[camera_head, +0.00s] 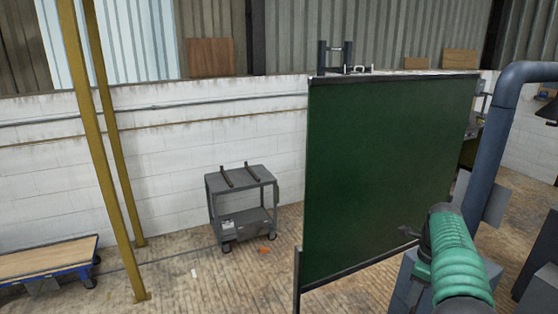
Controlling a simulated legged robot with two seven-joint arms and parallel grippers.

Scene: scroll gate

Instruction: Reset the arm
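My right arm comes in from the bottom right, with a teal ribbed sleeve on it. My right gripper (411,232) is a small dark shape at its far end. It shows in front of the lower right part of a large dark green panel (385,160) with a thin dark frame. I cannot tell whether the gripper touches the panel, or whether its fingers are open or shut. No held thing shows there. My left gripper is not in view.
A grey two-shelf cart (240,180) stands by the white block wall. Yellow posts (100,150) rise at the left, near a low flatbed trolley (45,262). A thick blue-grey pipe (497,130) bends down at the right. The wooden floor between cart and posts is mostly clear.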

